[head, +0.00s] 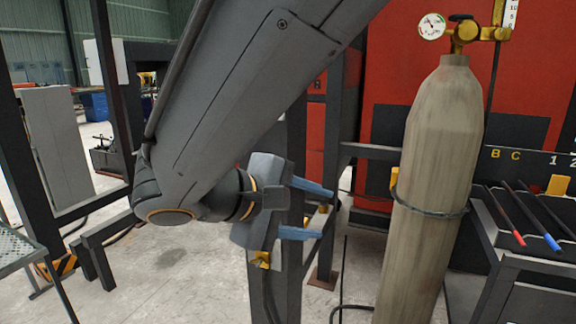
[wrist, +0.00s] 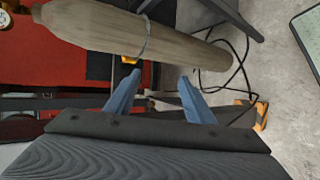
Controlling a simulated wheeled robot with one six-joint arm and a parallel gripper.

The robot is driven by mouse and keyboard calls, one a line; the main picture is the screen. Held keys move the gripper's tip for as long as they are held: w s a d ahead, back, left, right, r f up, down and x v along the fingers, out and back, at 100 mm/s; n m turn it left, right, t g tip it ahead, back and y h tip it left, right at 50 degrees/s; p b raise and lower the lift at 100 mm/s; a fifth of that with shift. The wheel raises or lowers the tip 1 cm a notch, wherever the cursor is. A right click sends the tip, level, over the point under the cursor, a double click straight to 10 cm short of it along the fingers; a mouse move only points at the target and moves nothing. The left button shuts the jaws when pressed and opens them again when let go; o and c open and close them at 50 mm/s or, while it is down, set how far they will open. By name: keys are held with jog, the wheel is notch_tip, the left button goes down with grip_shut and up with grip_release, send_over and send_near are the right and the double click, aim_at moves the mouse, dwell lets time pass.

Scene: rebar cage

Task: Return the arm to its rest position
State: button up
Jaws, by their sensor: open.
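My gripper (head: 322,212) is at the middle of the head view, with its two blue fingers apart and pointing right. Nothing is between the fingers. In the wrist view my gripper (wrist: 160,90) also shows open and empty. My grey arm comes down from the top of the head view and bends at the wrist. The tall gas cylinder (head: 428,170) stands to the right of the fingertips, apart from them in the head view. It also lies across the top of the wrist view (wrist: 95,27).
A pressure gauge (head: 431,26) and brass valve sit atop the cylinder, which a strap rings. A dark rack (head: 510,245) with red-tipped and blue-tipped rods is at right. A red cabinet (head: 400,75) stands behind. Dark posts stand left. Hoses lie on the concrete floor (head: 185,270).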

jog(key=s+d+f+m+g+y, duration=0.3)
jog(key=d+f, duration=0.4)
jog(key=f, duration=0.3)
jog(key=s+d+f+m+g+y, duration=0.3)
jog(key=d+f+m+y, duration=0.3)
jog(key=f, duration=0.4)
jog(key=shift+s+d+m+g, duration=0.3)
jog(key=shift+d+m+g, duration=0.2)
jog(key=shift+d+g, duration=0.4)
jog(key=shift+d, duration=0.1)
